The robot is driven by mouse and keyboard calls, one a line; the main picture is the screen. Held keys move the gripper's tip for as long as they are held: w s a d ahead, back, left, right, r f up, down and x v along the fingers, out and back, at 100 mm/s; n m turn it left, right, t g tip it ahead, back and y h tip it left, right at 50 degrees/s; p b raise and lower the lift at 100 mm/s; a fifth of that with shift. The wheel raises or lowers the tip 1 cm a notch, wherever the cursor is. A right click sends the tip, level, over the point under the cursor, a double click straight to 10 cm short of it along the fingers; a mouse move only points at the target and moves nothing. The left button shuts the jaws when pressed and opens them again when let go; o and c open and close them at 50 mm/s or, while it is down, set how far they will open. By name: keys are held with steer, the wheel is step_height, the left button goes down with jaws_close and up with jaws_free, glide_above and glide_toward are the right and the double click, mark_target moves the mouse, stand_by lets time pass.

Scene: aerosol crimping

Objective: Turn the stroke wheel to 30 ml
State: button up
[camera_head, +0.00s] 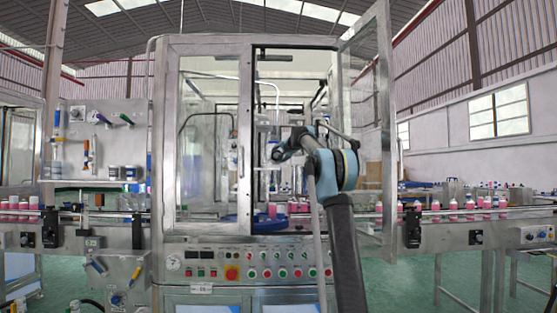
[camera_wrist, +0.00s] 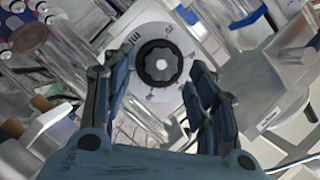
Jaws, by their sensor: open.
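In the wrist view the stroke wheel (camera_wrist: 160,64) is a black lobed knob with a grey centre. It sits on a round pale dial plate (camera_wrist: 192,47) with dark marks and "ml" lettering round its edge; the numbers are too small to read. My gripper (camera_wrist: 148,75) is open, its dark fingers apart below and to either side of the knob in the picture. I cannot tell whether either finger touches it. In the head view my arm reaches through the open cabinet door, and the knob cannot be made out there.
The machine cabinet has a closed glass door (camera_head: 208,140) at left and an open door (camera_head: 365,120) at right, beside my arm. A control panel (camera_head: 255,262) with several buttons lies below. Conveyors with pink bottles (camera_head: 470,203) run along both sides. Clear tubes (camera_wrist: 60,65) crowd the wrist view's left.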

steer(key=shift+x, duration=1.2)
steer(key=c, duration=1.1)
